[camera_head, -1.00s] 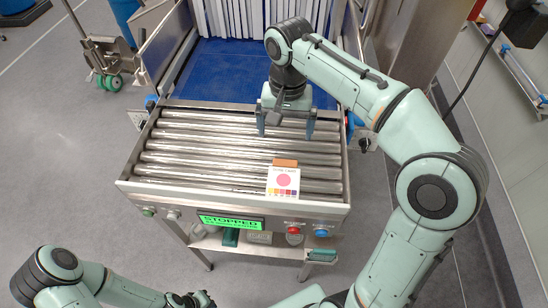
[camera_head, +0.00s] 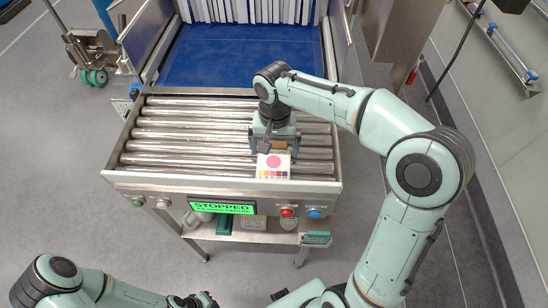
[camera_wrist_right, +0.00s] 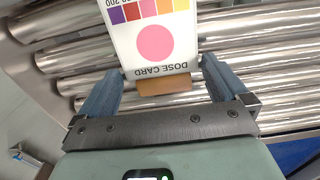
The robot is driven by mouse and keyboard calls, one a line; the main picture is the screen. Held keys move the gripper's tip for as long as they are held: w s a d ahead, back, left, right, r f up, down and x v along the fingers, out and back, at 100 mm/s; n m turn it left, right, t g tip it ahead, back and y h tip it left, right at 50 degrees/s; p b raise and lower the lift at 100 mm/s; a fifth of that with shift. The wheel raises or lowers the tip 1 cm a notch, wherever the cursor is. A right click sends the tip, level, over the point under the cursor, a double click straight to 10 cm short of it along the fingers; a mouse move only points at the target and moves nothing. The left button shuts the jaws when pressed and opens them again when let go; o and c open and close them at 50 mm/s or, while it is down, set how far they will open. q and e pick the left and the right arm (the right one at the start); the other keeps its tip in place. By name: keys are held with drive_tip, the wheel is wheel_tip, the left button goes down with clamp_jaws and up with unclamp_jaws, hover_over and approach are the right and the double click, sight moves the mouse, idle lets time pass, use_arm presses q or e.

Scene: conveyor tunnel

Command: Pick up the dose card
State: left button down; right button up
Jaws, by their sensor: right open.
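The dose card (camera_head: 273,166) is a white card with a pink disc and a row of coloured squares. It sits on the metal rollers near the front edge of the conveyor, with an orange-brown block (camera_wrist_right: 164,87) at its top edge. It fills the upper middle of the right wrist view (camera_wrist_right: 150,40). My right gripper (camera_head: 274,148) is open just behind the card. In the right wrist view its two fingers (camera_wrist_right: 157,80) stand either side of the block, apart from it. My left arm shows at the lower left, and its gripper (camera_head: 203,300) is partly cut off by the frame's bottom edge.
The roller conveyor (camera_head: 180,150) has a green "STOPPED" display (camera_head: 222,207), a red button (camera_head: 287,211) and a blue button (camera_head: 315,212) on its front. A blue belt (camera_head: 240,60) leads to a strip curtain behind. The rollers left of the card are clear.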

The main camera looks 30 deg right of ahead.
drive_tip(key=c, duration=0.8)
use_arm(q)
drive_tip(key=shift+w, duration=0.1)
use_arm(e)
wheel_tip(320, 180, up, 14)
drive_tip(key=p, duration=0.3)
use_arm(q)
drive_tip(key=shift+t, duration=0.3)
drive_tip(key=w+r, duration=0.3)
drive_tip(key=w, duration=0.1)
drive_tip(key=shift+r, duration=0.4)
use_arm(e)
wheel_tip(320, 180, up, 6)
hover_over(273, 151)
drive_tip(key=shift+s+d, duration=0.1)
drive_tip(key=shift+s, duration=0.05)
drive_tip(key=shift+o, duration=0.2)
drive_tip(key=c, duration=0.5)
